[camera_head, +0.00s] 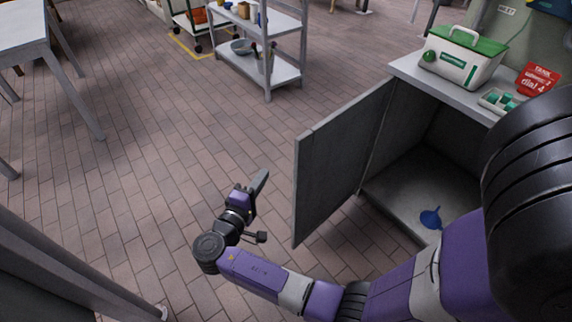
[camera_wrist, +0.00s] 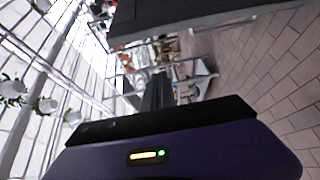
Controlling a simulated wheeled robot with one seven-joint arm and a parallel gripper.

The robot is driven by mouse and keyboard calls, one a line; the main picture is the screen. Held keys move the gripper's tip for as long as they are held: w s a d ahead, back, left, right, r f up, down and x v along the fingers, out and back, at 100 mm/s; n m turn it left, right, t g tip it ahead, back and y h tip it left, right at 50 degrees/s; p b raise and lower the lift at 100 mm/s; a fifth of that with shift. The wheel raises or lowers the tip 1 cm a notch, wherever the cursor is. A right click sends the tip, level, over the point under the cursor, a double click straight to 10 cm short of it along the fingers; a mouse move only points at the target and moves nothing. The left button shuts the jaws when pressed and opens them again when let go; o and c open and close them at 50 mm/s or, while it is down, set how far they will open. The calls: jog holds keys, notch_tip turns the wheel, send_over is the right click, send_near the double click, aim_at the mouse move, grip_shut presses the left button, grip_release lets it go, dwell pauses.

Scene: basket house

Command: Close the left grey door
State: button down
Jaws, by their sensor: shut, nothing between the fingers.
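The left grey door (camera_head: 338,160) stands wide open in the head view, swung out from the left side of a grey cabinet (camera_head: 407,72). The cabinet's inside shows, with a blue object (camera_head: 431,218) lying on its floor. My gripper (camera_head: 262,182) is shut and empty, to the left of the door's outer face, with a visible gap between them. In the wrist view, my shut fingers (camera_wrist: 158,92) point away from the camera, and a dark grey panel (camera_wrist: 180,18), probably the door, crosses the top.
A white and green box (camera_head: 462,58), a red sign (camera_head: 538,78) and a small tray (camera_head: 498,101) are on the cabinet top. A grey shelf rack (camera_head: 272,75) stands behind. A grey table (camera_head: 22,42) is at the far left. The brick floor left of the door is clear.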

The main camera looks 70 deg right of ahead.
jog(key=s+d+r+m+g+p, duration=0.1)
jog(key=s+d, duration=0.3)
jog(key=d, duration=0.4)
jog(key=shift+d+r+h+p, duration=0.15)
jog(key=shift+r+h+p, duration=0.15)
jog(key=shift+r+h, duration=0.15)
jog(key=shift+s, duration=0.1)
